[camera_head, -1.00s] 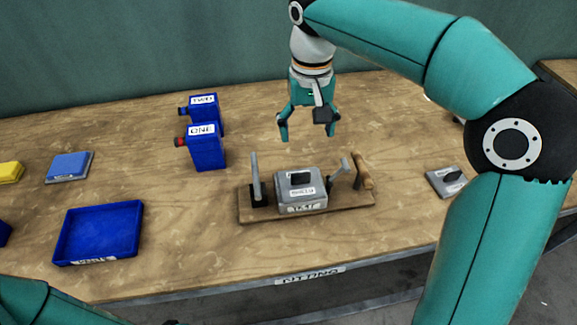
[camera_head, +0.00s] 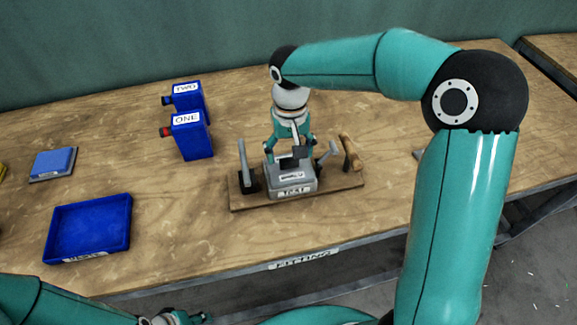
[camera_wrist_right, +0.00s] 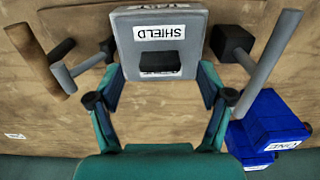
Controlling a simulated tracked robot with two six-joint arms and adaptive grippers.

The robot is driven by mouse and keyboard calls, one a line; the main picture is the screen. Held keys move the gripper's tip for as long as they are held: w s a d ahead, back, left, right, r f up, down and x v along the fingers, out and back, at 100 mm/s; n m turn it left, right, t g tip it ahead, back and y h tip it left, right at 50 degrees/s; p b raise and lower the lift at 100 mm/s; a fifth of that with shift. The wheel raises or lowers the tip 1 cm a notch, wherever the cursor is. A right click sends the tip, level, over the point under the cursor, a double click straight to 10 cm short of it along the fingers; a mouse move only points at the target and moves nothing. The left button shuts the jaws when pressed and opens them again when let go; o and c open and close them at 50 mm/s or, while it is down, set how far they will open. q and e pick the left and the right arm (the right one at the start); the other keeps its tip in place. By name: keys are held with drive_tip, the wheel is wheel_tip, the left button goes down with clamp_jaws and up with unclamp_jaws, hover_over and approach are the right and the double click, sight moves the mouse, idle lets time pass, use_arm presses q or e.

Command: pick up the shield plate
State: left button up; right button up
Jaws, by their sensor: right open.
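The shield plate (camera_wrist_right: 190,58) is a grey square plate with a SHIELD label and a black knob (camera_wrist_right: 160,61). In the head view the plate (camera_head: 308,174) lies on top of the grey box labelled TEST (camera_head: 305,188). My right gripper (camera_head: 291,152) is just above and behind it, pointing down and partly covering the knob. In the right wrist view the gripper's fingers (camera_wrist_right: 160,98) are wide apart and empty, with the plate beyond them. Of my left arm, only an end part (camera_head: 178,318) shows at the bottom edge; its finger state is unclear.
Blue units ONE (camera_head: 193,142) and TWO (camera_head: 188,98) stand behind left.

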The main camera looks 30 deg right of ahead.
sight(289, 158)
drive_tip(key=shift+w+d+f, duration=0.1)
drive_tip(key=shift+w+f, duration=0.05)
drive_tip(key=shift+f, duration=0.85)
drive_tip(key=shift+w+f, duration=0.1)
drive_tip(key=shift+f, duration=0.85)
drive_tip(key=shift+r, duration=0.1)
clamp_jaws()
